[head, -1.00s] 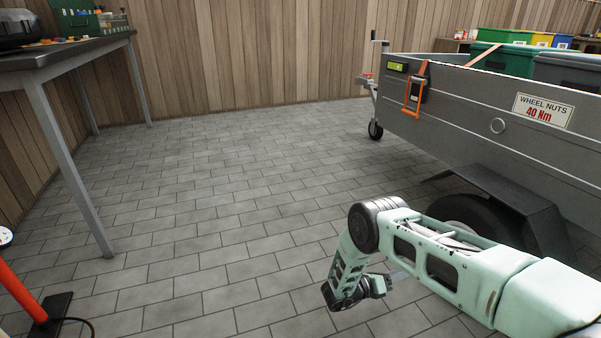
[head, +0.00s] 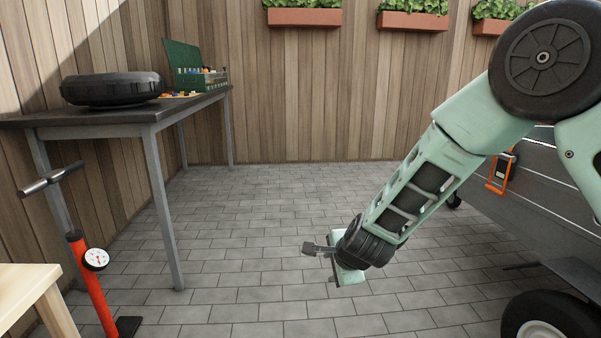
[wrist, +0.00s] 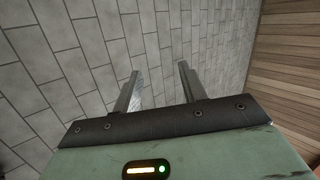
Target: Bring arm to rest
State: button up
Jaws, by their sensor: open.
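My gripper (head: 312,248) hangs in the air over the grey tiled floor, at the end of my pale green arm. In the wrist view its two fingers (wrist: 160,85) stand well apart with only floor tiles between them, so it is open and empty. In the head view the arm comes in from the upper right and slopes down to the left. Nothing touches the gripper.
A red floor pump (head: 88,285) and a wooden table corner (head: 22,288) are at lower left. A grey trailer (head: 560,210) stands right. The middle floor is clear.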

jog(key=s+a+r+n+g+y+p, duration=0.1)
jog(key=s+r+n+g, duration=0.1)
jog(key=s+r+n, duration=0.35)
jog(key=s+a+r+n+g, duration=0.1)
jog(key=s+r+n, duration=0.15)
jog(key=s, duration=0.55)
jog(key=s+a+r+n+g+y+p, duration=0.1)
jog(key=s+r+n+g, duration=0.15)
jog(key=s+n, duration=0.35)
jog(key=s+d+r+n+g+h, duration=0.1)
jog(key=s+d+r+n+h, duration=0.1)
jog(key=s+d+n, duration=0.45)
jog(key=s+d+r+n+g+h, duration=0.1)
jog(key=s+d+r+n+h, duration=0.15)
jog(key=s, duration=0.75)
notch_tip(320, 180, up, 37)
jog(key=p, duration=3.9)
jog(key=shift+s+d, duration=0.15)
jog(key=shift+d, duration=0.15)
jog(key=shift+y, duration=0.25)
